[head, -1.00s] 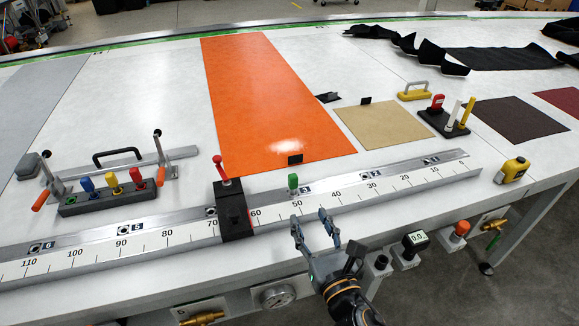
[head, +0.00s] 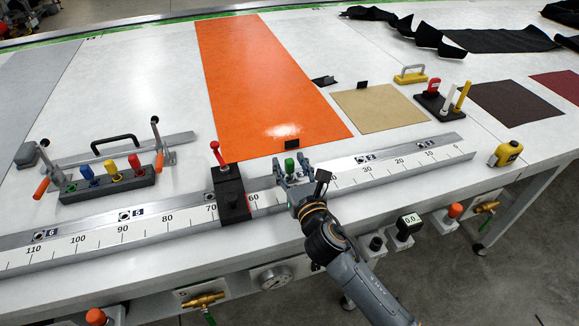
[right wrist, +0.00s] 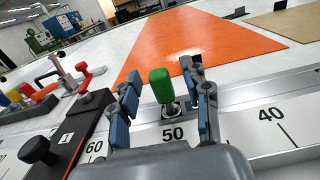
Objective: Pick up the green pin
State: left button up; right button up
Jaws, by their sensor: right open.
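The green pin (head: 290,166) stands upright in the metal ruler rail, near the 50 mark. In the right wrist view the green pin (right wrist: 162,86) shows its green grip above a metal collar. My right gripper (head: 291,172) is open, with one finger on each side of the pin. In the right wrist view the right gripper (right wrist: 165,101) has a visible gap between each finger and the pin's grip. My left gripper is not in view.
A black stop block (head: 231,194) with a red knob stands on the rail just left of my right gripper. A rack of coloured pins (head: 106,184) lies further left. An orange sheet (head: 262,90) lies behind the rail. A tape measure (head: 506,153) sits at the right.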

jog(key=shift+w+a, duration=0.15)
jog(key=shift+w, duration=0.35)
jog(key=shift+s, duration=0.1)
grip_shut()
